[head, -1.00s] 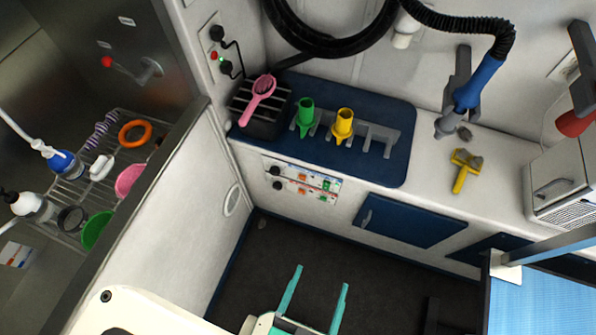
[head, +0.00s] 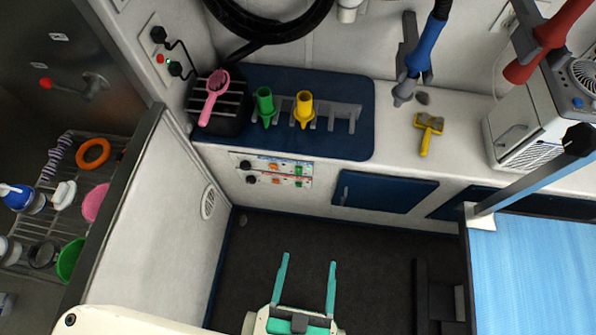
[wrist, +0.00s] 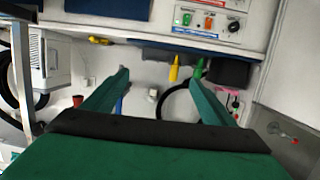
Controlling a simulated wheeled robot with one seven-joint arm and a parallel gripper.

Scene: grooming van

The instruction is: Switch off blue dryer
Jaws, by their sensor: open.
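The blue dryer (head: 425,48) hangs nozzle-down from a black hose in a grey wall holder, above the white counter. A control panel (head: 271,169) on the counter's front face has two rows, one marked blue above and one marked red below. Each row has a black knob, an orange switch and a green switch. The panel also shows upside down at the top of the wrist view (wrist: 211,18). Switch positions are too small to tell. My gripper (head: 308,260) is open and empty over the dark floor, apart from the panel.
A red dryer (head: 550,38) hangs at the upper right above a white cabinet unit (head: 520,125). A blue-topped table (head: 535,270) stands at the right. A white partition (head: 150,210) and wire rack (head: 35,225) are at the left. Floor before the panel is clear.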

